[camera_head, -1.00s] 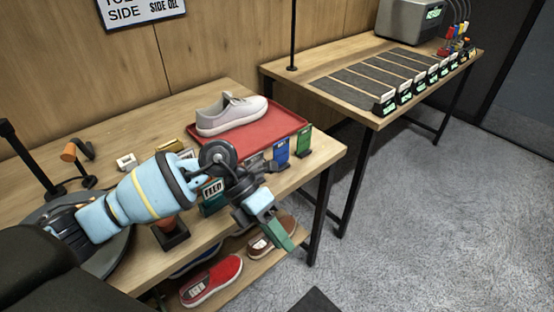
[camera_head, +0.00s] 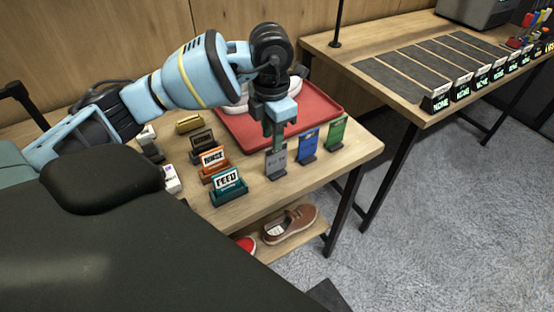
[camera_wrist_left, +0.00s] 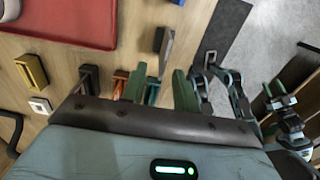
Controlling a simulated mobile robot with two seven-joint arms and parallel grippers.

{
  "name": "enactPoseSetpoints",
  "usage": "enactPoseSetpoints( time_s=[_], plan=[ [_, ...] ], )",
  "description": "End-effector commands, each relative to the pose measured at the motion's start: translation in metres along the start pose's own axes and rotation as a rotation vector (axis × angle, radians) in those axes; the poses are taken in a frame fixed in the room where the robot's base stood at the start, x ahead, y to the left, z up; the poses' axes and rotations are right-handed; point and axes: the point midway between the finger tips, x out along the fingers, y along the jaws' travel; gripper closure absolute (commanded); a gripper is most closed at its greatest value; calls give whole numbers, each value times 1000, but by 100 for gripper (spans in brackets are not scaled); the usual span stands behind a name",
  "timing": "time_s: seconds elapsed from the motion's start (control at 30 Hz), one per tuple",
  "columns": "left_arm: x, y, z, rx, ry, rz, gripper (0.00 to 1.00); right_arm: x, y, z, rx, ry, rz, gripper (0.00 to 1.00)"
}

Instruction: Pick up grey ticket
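The grey ticket (camera_head: 276,160) stands upright in a small dark holder near the table's front edge, leftmost of a row with a blue and a green ticket. My left gripper (camera_head: 273,134) points down just behind and above it, and overlaps it in the head view. In the left wrist view the grey ticket (camera_wrist_left: 166,46) stands past the tips of the green fingers, and the gripper (camera_wrist_left: 162,80) is open with nothing held.
The blue ticket (camera_head: 308,142) and green ticket (camera_head: 338,130) stand close to the right. The FEED holder (camera_head: 229,186) and orange holder (camera_head: 214,162) stand to the left. A red tray (camera_head: 325,104) with a pale sneaker lies behind. A second table (camera_head: 400,105) is at the right.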

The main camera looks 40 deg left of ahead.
Motion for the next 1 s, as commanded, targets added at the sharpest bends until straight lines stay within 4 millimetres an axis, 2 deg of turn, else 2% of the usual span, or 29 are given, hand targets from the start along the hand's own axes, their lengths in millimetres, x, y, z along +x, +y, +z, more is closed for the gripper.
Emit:
enactPoseSetpoints(
  time_s=[0.1, 0.37, 0.7, 1.0],
  plan=[
    [14, -1, 0, 0, 3, -2, 70, -2, -1, 8, 2, -15, -1, 52],
    [24, -2, 1, 1, 2, -2, 70, -2, -1, 4, 2, -8, -1, 52],
    [66, -6, 3, 1, 3, -2, 70, 0, 0, -8, 1, 13, 1, 52],
    [70, -6, 3, 1, 0, -2, 70, 0, 0, -9, 1, 16, 2, 52]
  ],
)
